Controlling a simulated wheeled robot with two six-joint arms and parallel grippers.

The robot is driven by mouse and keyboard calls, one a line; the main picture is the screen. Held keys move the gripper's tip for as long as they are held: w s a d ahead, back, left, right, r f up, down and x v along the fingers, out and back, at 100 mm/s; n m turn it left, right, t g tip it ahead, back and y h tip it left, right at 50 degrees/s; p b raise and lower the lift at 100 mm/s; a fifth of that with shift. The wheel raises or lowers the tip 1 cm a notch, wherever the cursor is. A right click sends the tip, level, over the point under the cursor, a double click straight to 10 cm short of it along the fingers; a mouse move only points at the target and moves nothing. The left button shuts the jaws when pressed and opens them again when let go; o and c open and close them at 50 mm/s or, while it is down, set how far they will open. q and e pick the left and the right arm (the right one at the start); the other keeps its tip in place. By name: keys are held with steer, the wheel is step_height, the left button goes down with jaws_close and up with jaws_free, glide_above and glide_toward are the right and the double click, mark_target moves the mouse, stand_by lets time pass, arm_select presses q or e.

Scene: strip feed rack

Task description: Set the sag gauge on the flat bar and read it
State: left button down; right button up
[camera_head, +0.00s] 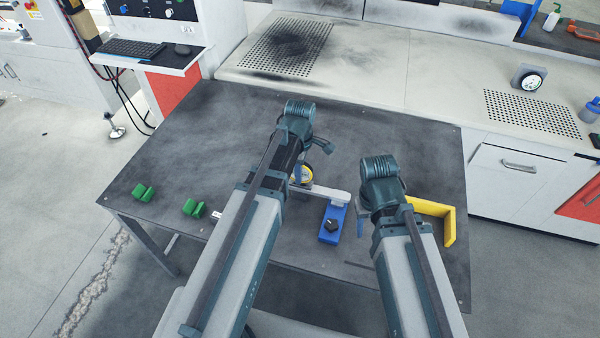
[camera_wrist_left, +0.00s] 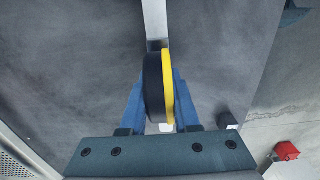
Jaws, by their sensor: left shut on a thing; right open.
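The sag gauge (camera_head: 307,174) is a round dial with a yellow rim, partly hidden by my left arm. In the left wrist view the gauge (camera_wrist_left: 168,85) shows edge-on, black and yellow, between the fingers. My left gripper (camera_wrist_left: 158,95) is shut on it. The flat bar (camera_head: 328,192) is a pale strip ending at a blue block with a black knob (camera_head: 331,226). In the left wrist view the bar (camera_wrist_left: 155,22) runs up from the gauge's far edge; I cannot tell whether they touch. My right gripper (camera_head: 363,216) is open, right of the blue block.
A yellow angled bracket (camera_head: 449,226) lies beside my right arm. Green blocks (camera_head: 143,192) (camera_head: 193,208) stand on the table's left part, with a small white piece near them. The dark table (camera_head: 200,130) is clear at the back left. A bench with another dial (camera_head: 530,82) stands behind.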

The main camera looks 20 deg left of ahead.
arm_select(q)
steer(key=shift+f, duration=0.2)
stand_by(0.5)
steer(key=c, duration=0.6)
jaws_free()
steer(key=shift+o, duration=0.2)
steer(key=shift+r, duration=0.15)
step_height(320, 180, up, 14)
steer(key=p, duration=1.3)
steer(key=shift+p, duration=0.3)
steer(key=shift+f, duration=0.2)
